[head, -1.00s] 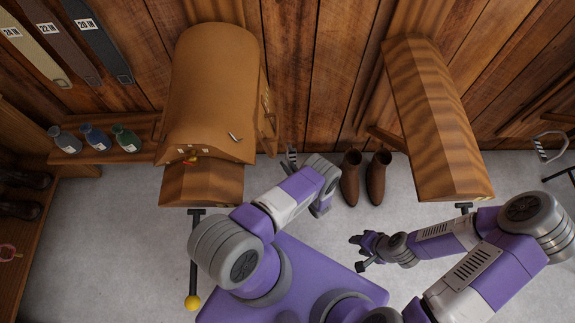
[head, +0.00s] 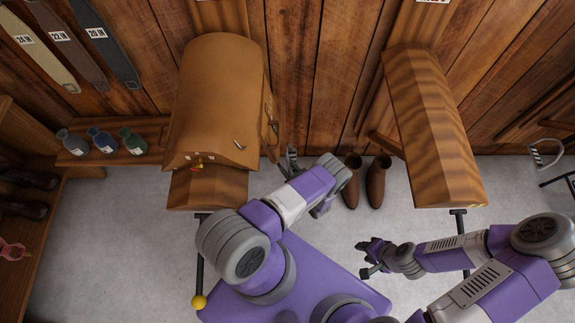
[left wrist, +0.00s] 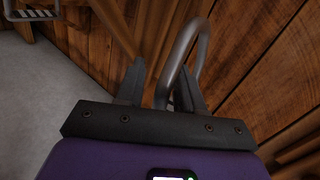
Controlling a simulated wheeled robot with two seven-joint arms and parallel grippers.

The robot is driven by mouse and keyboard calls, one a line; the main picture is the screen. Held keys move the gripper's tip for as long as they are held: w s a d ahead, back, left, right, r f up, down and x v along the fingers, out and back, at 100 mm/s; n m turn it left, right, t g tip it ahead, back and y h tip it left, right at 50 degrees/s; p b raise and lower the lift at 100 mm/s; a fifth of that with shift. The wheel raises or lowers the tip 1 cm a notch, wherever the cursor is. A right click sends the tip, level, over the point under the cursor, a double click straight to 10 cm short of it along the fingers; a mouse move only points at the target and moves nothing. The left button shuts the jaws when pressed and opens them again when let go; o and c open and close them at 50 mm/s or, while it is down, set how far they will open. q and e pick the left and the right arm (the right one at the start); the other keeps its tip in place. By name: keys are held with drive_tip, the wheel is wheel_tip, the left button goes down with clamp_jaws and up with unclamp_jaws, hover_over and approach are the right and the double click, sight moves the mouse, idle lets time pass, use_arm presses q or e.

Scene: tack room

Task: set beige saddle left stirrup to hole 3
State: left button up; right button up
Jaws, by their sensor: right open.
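The tan-beige saddle (head: 216,95) sits on a wooden rack (head: 207,190) at the left of the head view. A grey stirrup (head: 291,157) shows beside its right side. My left gripper (left wrist: 160,78) has its two fingers apart in the left wrist view. A curved grey metal bar (left wrist: 186,38) shows between and beyond them; I cannot tell whether they touch. My right gripper (head: 369,259) is open and empty over the floor, well right of the saddle. The strap holes cannot be made out.
An empty wooden rack (head: 434,128) stands to the right. Brown boots (head: 377,181) stand between the racks. Several bottles (head: 103,140) sit on a shelf at the left. Another stirrup (head: 545,153) shows at the far right. Labelled straps (head: 72,45) hang on the wall.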

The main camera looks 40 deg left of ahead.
use_arm(q)
drive_tip(key=v, duration=0.7)
drive_tip(key=shift+d+p, duration=0.3)
drive_tip(key=shift+p, duration=0.1)
drive_tip(key=shift+r, duration=0.1)
